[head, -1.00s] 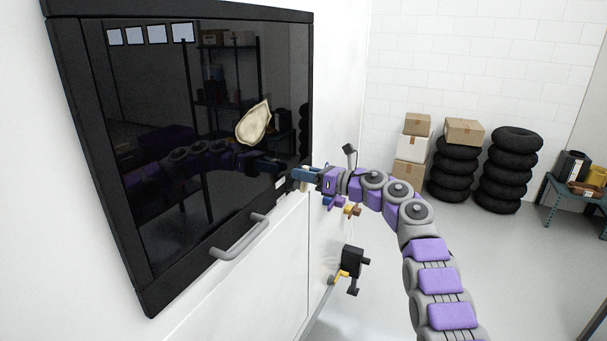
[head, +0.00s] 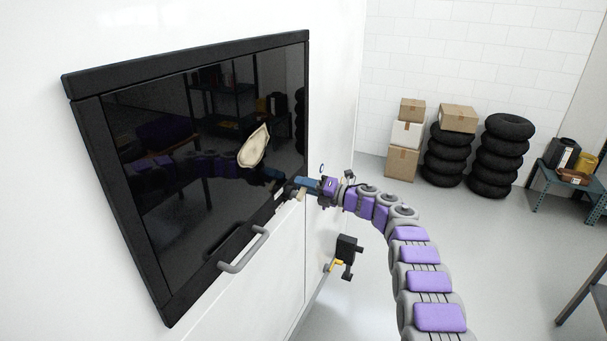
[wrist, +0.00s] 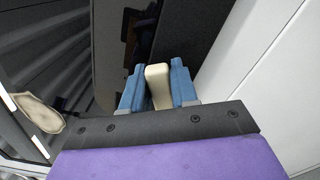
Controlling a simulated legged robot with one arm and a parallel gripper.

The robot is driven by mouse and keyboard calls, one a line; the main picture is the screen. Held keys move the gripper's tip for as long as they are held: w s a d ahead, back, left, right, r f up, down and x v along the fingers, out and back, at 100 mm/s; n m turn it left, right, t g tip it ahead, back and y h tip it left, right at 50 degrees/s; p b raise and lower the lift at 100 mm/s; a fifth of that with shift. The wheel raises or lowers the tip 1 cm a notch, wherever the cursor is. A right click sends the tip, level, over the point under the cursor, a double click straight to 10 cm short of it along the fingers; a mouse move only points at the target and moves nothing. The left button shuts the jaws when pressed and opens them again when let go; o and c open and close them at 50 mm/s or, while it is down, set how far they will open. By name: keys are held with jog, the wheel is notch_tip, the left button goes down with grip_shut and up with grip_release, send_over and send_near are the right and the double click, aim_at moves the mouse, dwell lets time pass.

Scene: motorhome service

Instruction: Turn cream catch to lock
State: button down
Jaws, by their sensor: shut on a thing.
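The cream catch (wrist: 159,86) shows in the wrist view as a pale upright lever between the two blue fingers. In the head view the catch (head: 300,195) is small and mostly hidden by the fingers, at the right edge of the dark window. My gripper (head: 300,186) reaches it from the right. The blue fingers (wrist: 158,88) stand one on each side of the catch, shut on it. The dark window (head: 180,190) has a thick black frame and is set against a white wall. Whether the catch is fully turned cannot be told.
A grey bar handle (head: 243,250) sticks out below the window. A cream oval patch (head: 254,146) shows on the glass. A black fitting with a yellow part (head: 346,250) is on the wall's lower right. Boxes (head: 403,150) and tyres (head: 500,155) stand farther back.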

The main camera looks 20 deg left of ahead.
jog(key=m+p, duration=0.1)
jog(key=f+m+p, duration=0.1)
jog(key=m, duration=0.1)
jog(key=m+p, duration=0.1)
jog(key=m, duration=0.1)
jog(key=shift+w+d+f, duration=0.25)
jog(key=shift+w+f, duration=0.1)
jog(key=shift+f, duration=0.05)
jog(key=shift+f+m, duration=0.1)
jog(key=shift+m, duration=0.3)
jog(key=c, duration=1.3)
grip_release()
jog(key=o, duration=0.3)
jog(key=shift+w+f, duration=0.15)
jog(key=shift+w, duration=0.1)
jog(key=shift+o, duration=0.2)
jog(key=s+d+b, duration=0.1)
jog(key=d, duration=0.7)
jog(key=s+d+b, duration=0.2)
jog(key=d, duration=0.7)
jog(key=shift+s, duration=0.3)
jog(key=shift+w, duration=0.1)
